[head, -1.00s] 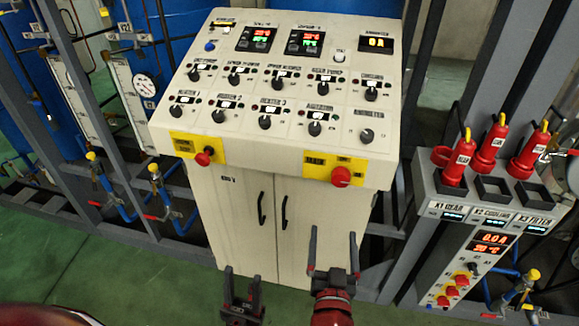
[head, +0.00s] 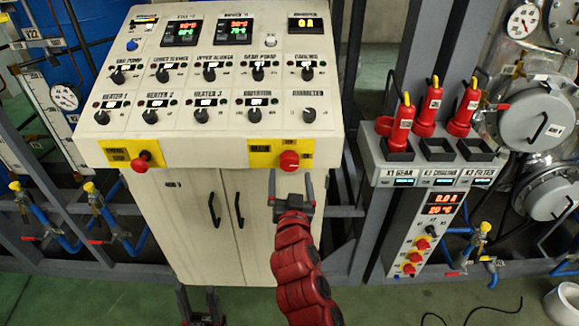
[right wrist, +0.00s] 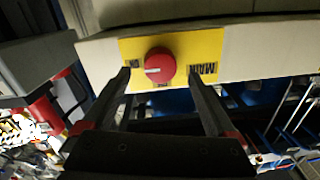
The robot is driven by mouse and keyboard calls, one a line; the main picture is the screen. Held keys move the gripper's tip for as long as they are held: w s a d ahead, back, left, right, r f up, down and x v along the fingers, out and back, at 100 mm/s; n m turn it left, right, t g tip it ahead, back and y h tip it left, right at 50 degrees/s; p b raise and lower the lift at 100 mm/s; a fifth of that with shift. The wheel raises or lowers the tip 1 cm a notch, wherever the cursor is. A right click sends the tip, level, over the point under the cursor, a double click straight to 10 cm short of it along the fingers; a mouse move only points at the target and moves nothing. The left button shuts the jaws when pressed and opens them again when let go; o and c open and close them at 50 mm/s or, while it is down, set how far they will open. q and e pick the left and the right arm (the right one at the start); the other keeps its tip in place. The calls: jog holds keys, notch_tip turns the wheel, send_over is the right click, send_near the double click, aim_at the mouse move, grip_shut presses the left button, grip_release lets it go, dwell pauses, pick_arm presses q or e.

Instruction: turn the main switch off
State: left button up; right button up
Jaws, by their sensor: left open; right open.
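The main switch (head: 289,161) is a red round knob on a yellow plate at the right of the cream console's front edge. In the right wrist view the knob (right wrist: 160,66) is near the top centre, with a white mark toward the left. The plate's MAIN lettering looks upside down there. My right gripper (head: 291,180) is open and empty just below the knob in the head view. Its fingertips (right wrist: 159,74) appear on either side of the knob in the wrist view, apart from it. My left gripper (head: 197,291) is open and empty, low before the cabinet doors.
Another red knob (head: 141,162) on a yellow plate sits at the console's left front. Rows of black knobs (head: 254,115) cover the sloped panel (head: 222,140). A grey stand (head: 376,170) with red plugs (head: 401,118) is to the right.

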aim_at(289, 166)
jog(key=shift+w+a+p, duration=0.1)
jog(key=shift+w+p, duration=0.4)
jog(key=shift+w, duration=1.65)
jog(key=c, duration=1.4)
